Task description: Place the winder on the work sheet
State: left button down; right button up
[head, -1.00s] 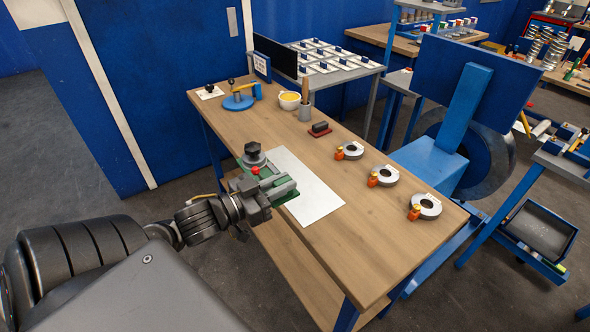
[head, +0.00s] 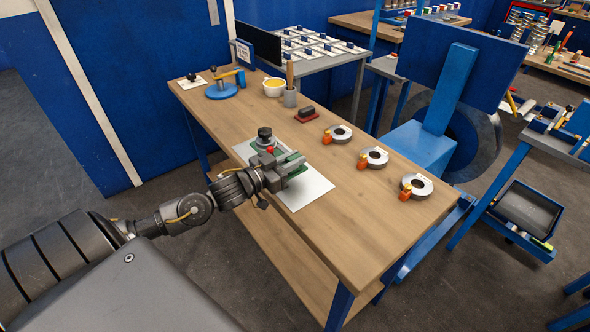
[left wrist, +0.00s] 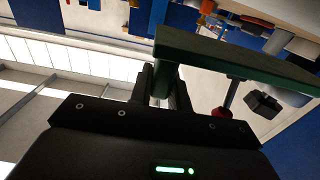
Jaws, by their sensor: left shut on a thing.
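The winder, with a green base, a grey drum, a black knob (head: 264,133) and a red knob, is over the pale work sheet (head: 308,191) in the head view. The sheet lies flat on the wooden bench, and its middle is hidden by the winder and gripper. My left gripper (head: 277,170) is shut on the winder from the near side. In the left wrist view the winder's green plate (left wrist: 235,62) crosses above the fingers, with its red part and black knob at the right. I cannot tell whether the base touches the sheet. My right gripper is not in view.
Three grey rings with orange blocks (head: 374,158) stand along the bench's right side. A red-based black block (head: 306,115), a grey cup (head: 290,98), a yellow-filled bowl (head: 274,87) and a blue round stand (head: 222,91) are farther back. The near right bench top is clear.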

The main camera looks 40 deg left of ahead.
aim_at(304, 165)
pick_arm(q)
jog(key=shift+w+a+f, duration=0.1)
jog(key=shift+w+f, duration=0.45)
jog(key=shift+f, duration=1.6)
jog(key=c, duration=1.3)
grip_release()
jog(key=shift+f, duration=0.15)
jog(key=shift+s, duration=0.1)
jog(key=v, duration=1.1)
jog(key=shift+s+a+b, duration=0.1)
jog(key=shift+s+b, duration=0.3)
